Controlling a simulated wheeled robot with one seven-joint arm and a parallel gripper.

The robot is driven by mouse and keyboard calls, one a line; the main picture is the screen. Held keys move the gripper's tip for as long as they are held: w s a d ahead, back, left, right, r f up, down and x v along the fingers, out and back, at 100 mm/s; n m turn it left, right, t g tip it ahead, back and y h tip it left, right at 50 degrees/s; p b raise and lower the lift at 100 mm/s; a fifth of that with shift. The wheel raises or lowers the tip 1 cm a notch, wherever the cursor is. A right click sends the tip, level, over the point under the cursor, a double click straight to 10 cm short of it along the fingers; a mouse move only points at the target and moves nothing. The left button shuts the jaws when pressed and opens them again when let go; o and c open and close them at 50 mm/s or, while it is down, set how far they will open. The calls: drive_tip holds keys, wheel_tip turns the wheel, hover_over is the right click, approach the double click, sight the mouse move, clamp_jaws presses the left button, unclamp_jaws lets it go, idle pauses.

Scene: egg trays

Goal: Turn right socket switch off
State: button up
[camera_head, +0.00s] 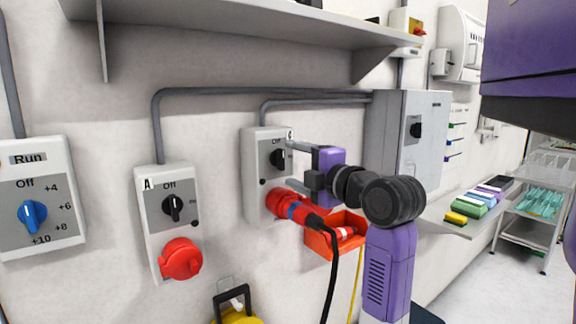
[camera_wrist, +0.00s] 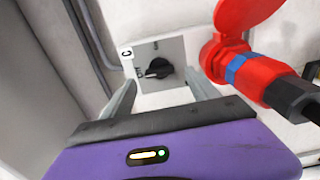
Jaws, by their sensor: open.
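The right socket box, marked C (camera_head: 255,150), is grey-white with a black rotary switch knob (camera_head: 278,158) above a red socket. A red plug with a blue ring (camera_head: 291,209) and black cable sits in that socket. The knob (camera_wrist: 158,68) also shows in the wrist view, with an "Off" label to its left there; I cannot tell its exact setting. My gripper (camera_head: 291,165) is open and empty in front of the box. In the wrist view, its fingers (camera_wrist: 160,84) point toward the panel, one to each side below the knob, with no visible contact.
The left socket box A (camera_head: 150,205) has its own black knob and a closed red cover. A blue-knobbed control box (camera_head: 40,205) is farther left. The plug and cable are close beside my gripper. A grey cabinet (camera_head: 398,150) and red bin (camera_head: 319,242) are nearby.

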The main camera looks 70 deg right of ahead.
drive_tip(key=shift+v, duration=1.05)
drive_tip(key=shift+s+a+f+b, duration=0.15)
drive_tip(key=shift+s+b, duration=0.2)
drive_tip(key=shift+b, duration=0.45)
drive_tip(key=shift+b+v, duration=0.65)
drive_tip(key=shift+v, duration=0.2)
